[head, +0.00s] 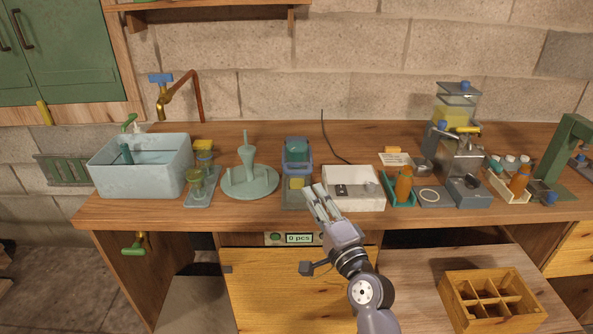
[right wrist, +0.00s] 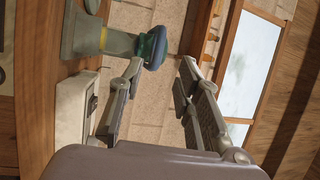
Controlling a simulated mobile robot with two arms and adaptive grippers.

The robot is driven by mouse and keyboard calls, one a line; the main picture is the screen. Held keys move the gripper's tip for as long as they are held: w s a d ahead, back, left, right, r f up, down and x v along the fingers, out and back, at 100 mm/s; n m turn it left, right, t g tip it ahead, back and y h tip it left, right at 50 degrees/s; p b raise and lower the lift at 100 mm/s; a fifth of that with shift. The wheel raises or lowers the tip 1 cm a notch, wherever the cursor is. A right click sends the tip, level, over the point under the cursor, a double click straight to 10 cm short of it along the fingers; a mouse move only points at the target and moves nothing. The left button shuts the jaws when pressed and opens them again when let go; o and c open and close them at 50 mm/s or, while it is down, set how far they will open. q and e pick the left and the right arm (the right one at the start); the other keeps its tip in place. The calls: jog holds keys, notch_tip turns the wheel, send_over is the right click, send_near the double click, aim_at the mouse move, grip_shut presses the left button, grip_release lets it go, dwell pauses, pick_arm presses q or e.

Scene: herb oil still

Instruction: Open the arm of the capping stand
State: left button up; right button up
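A blue-grey stand (head: 284,172) with a teal round top (head: 296,146) and a yellow piece low in its front stands mid-table; I take it for the capping stand, though its form does not make this certain. A grey-green body (right wrist: 85,32) with a teal knob (right wrist: 153,47) shows in the right wrist view, probably the same stand. My right gripper (head: 321,204) is open and empty, in front of the stand's right side and by the white box. Its fingers (right wrist: 160,105) show apart in the right wrist view. My left gripper is not in view.
The white box (head: 368,202) is close right of the gripper. A pale green plate with a cone (head: 248,185) stands left of the stand, a basin (head: 140,172) further left. A metal machine (head: 462,160) and dark green stand (head: 562,150) are at right. A "0 pcs" display (head: 299,239) is below.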

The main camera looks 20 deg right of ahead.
aim_at(297, 172)
jog(key=w, duration=0.3)
jog(key=w+r, duration=0.1)
jog(key=w, duration=0.2)
jog(key=w+a+p, duration=0.1)
jog(key=w, duration=0.3)
jog(key=shift+w+a+r, duration=0.1)
jog(key=shift+r, duration=0.15)
grip_shut()
jog(key=shift+r, duration=0.1)
